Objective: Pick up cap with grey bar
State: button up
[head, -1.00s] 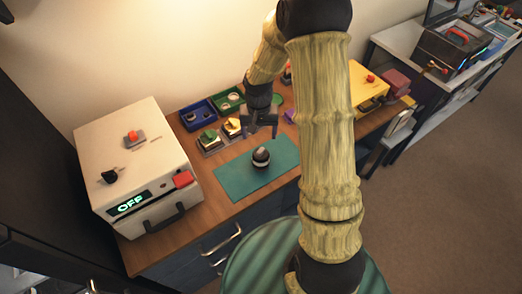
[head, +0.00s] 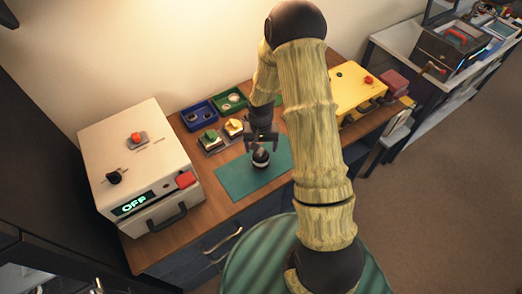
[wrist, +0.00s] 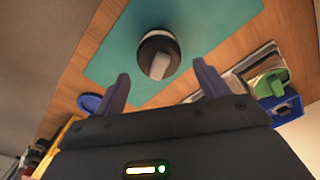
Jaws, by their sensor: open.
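The cap with grey bar (wrist: 159,64) is a dark round piece with a raised grey bar across its top. It sits on top of a dark and white round body that stands on the green mat (wrist: 105,62). In the head view the round body with the cap (head: 261,158) shows on the mat (head: 235,178). My gripper (head: 262,142) is just above and behind it. In the wrist view my gripper's two fingers (wrist: 160,85) are spread apart, with the cap beyond and between the tips, not touched. Nothing is between the fingers.
A white box with an OFF display (head: 135,165) stands left on the wooden bench. A blue tray (head: 198,116) and a green tray (head: 231,99) are behind. Green and yellow pieces (head: 233,127) stand nearby. A yellow box (head: 350,90) is at right. The mat's front is clear.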

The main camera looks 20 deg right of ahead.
jog(key=shift+f, duration=0.7)
jog(key=c, duration=1)
